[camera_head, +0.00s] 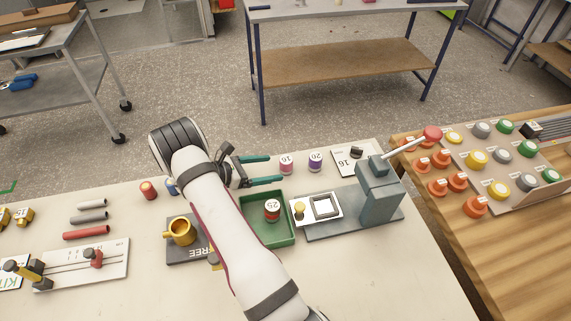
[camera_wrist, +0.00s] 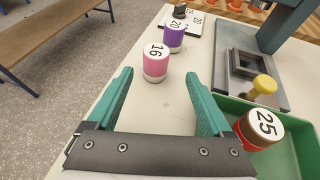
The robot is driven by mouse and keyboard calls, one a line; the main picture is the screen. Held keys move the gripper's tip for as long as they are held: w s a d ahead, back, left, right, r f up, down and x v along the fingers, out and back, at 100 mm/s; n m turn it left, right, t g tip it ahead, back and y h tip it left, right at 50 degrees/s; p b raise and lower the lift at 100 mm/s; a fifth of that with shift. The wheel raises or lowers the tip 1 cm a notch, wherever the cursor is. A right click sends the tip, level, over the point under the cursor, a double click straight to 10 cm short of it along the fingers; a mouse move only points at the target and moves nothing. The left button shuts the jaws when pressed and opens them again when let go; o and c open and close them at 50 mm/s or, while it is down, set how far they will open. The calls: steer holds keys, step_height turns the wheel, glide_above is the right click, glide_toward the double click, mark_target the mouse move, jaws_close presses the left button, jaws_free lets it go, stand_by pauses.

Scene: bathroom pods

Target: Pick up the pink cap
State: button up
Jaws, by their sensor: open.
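The pink cap (camera_head: 286,163) is a small cylinder with a white top marked 16. It stands upright on the light table, left of a purple cap (camera_head: 315,162) marked 20. In the wrist view the pink cap (camera_wrist: 156,62) is beyond the fingertips, roughly between their lines, and the purple cap (camera_wrist: 174,37) is behind it. My gripper (camera_head: 268,169) has green fingers spread apart. In the wrist view my gripper (camera_wrist: 160,82) is open and empty, with clear table between the fingers. Neither finger touches the pink cap.
A green tray (camera_head: 283,241) holding a red cap (camera_head: 272,210) marked 25 lies close to the right finger. A grey lever press (camera_head: 378,195) stands to the right. The table's far edge is near the caps.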

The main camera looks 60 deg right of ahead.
mark_target(281, 161)
steer(key=x, duration=0.5)
steer(key=shift+w+d+r, duration=0.2)
steer(key=shift+d, duration=0.15)
jaws_close()
